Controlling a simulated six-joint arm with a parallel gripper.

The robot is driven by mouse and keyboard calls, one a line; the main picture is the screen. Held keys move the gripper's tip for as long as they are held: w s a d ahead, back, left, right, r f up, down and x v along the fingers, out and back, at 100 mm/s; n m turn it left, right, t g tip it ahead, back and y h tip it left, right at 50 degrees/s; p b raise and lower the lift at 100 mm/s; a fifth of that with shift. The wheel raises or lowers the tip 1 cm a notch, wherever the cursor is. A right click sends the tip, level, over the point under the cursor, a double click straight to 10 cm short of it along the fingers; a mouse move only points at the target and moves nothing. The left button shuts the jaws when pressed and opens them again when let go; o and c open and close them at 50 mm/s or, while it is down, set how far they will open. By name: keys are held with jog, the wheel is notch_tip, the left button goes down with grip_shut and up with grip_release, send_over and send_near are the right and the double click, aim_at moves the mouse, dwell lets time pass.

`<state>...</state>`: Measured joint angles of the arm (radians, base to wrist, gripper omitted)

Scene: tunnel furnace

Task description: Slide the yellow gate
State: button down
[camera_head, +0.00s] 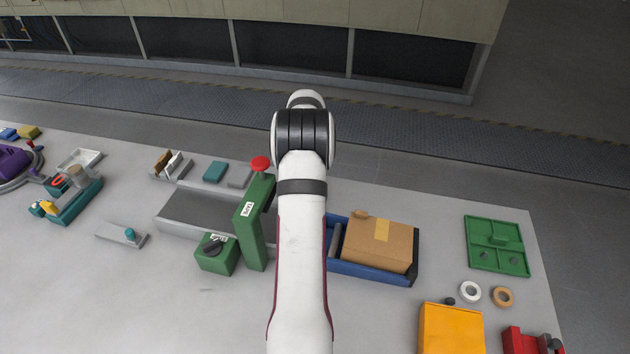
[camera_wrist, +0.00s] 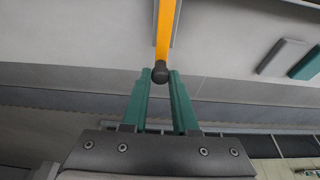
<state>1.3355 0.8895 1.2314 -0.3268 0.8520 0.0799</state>
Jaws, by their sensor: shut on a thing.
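The yellow gate (camera_wrist: 165,35) shows in the wrist view as a narrow yellow bar with a black round knob (camera_wrist: 160,74) at its near end. My gripper (camera_wrist: 160,71) has two green fingers, one on each side of the knob, and is shut on it. In the head view my white arm hides the gripper, the gate and the knob. A green frame (camera_head: 254,228) with a white label and a red button (camera_head: 260,163) on top stands just left of my arm, at the end of a grey conveyor (camera_head: 195,208).
A green box (camera_head: 216,258) with a dark dial stands in front of the conveyor. Right of my arm, a blue tray (camera_head: 372,272) holds a cardboard box (camera_head: 376,248). A yellow-orange box (camera_head: 450,332) and a green tray (camera_head: 483,236) lie further right. The left front table is clear.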

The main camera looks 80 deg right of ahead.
jog(key=shift+a, duration=2.6)
grip_release()
notch_tip(320, 180, up, 7)
